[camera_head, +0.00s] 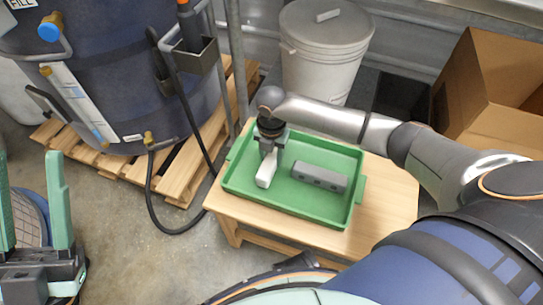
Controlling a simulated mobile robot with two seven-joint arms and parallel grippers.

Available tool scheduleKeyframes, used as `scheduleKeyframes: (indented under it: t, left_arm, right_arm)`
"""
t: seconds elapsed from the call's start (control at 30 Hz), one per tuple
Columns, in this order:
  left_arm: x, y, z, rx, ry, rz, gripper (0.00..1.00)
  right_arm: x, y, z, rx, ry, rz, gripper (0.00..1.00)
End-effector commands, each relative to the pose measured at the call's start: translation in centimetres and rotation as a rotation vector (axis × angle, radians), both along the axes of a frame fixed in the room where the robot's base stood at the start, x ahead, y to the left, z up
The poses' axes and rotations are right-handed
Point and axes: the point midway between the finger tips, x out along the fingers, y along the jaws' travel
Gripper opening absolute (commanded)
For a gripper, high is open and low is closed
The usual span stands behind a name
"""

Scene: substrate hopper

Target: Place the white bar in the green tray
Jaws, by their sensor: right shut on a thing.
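The green tray (305,212) lies on a small wooden table in the middle of the view. My right gripper (269,153) points down over the left part of the tray. It is shut on the white bar (265,174), whose lower end shows below the fingers, within the tray's outline. I cannot tell whether the bar touches the tray floor.
A grey block with dark holes (320,177) lies in the tray, right of the white bar. The wooden table (388,215) has bare room at right. A lidded white bucket (325,55), a cardboard box (490,90) and a dark tank (115,75) on a pallet stand behind.

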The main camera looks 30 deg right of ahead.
Motion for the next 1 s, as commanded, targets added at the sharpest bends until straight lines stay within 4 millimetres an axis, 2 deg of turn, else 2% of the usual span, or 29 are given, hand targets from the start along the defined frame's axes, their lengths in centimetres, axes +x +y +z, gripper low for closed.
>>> scheduleKeyframes:
  t: [0.1,0.13,0.4,0.7,0.87,1.0]
  left_arm:
    - [0.0,0.0,0.0,0.003,-0.001,-0.002,0.5]
    - [0.0,0.0,0.0,0.003,-0.003,-0.001,0.5]
    - [-0.1,0.0,0.0,0.003,-0.006,-0.002,0.5]
    - [-0.1,0.0,0.1,0.003,-0.006,-0.001,0.5]
    - [-0.1,0.0,1.4,0.011,-0.013,0.006,0.5]
    - [-0.2,0.1,3.1,0.013,-0.03,0.022,0.5]
  right_arm:
    - [0.0,0.0,-0.3,0.0,0.0,0.0,0.0]
    - [0.0,0.0,-0.4,0.0,0.0,0.0,0.45]
    - [0.0,0.0,-0.3,0.0,0.0,0.0,0.74]
    - [0.0,0.0,0.1,0.0,-0.001,0.0,0.74]
    - [0.1,0.0,2.7,0.001,-0.002,-0.001,0.74]
    - [0.1,0.0,5.9,0.0,-0.004,-0.001,0.74]
